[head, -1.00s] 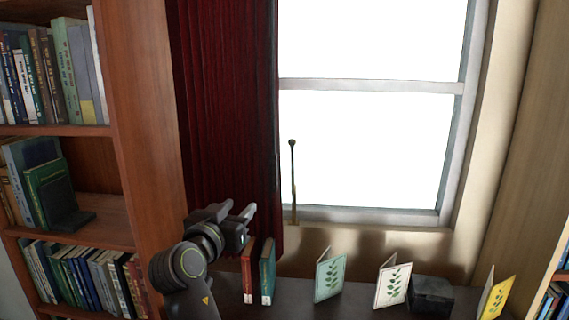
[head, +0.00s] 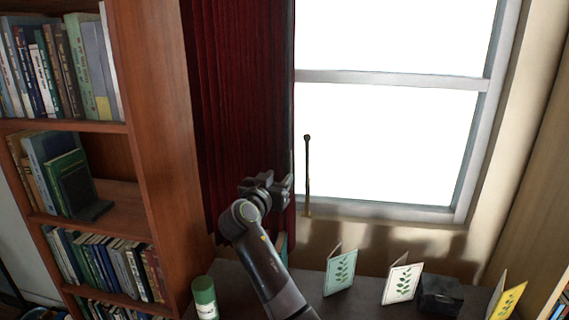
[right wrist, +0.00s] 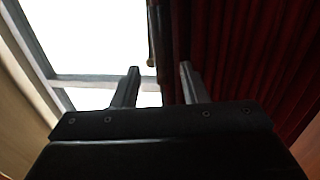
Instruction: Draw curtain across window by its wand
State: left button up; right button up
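The dark red curtain (head: 240,110) hangs bunched at the left side of the bright window (head: 385,150). The thin wand (head: 308,175), with a dark knob at its top, stands upright just right of the curtain's edge. My right gripper (head: 287,188) is in front of the curtain's lower edge, a little left of the wand. In the right wrist view its two fingers (right wrist: 158,72) are spread with nothing between them. There the wand (right wrist: 152,40) shows beyond the fingertips, next to the curtain (right wrist: 235,50). My left gripper is not in view.
A wooden bookcase (head: 165,130) with books stands on the left. On the sill below are a green can (head: 205,297), several folded leaf cards, including a teal one (head: 340,272), and a dark box (head: 438,296). Books behind my arm are mostly hidden.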

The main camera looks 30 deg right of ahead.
aim_at(287, 169)
jog(key=p+x, duration=0.1)
jog(key=x, duration=0.4)
jog(key=shift+w+d+p, duration=0.1)
jog(key=shift+p, duration=0.2)
jog(key=shift+c, duration=0.2)
grip_shut()
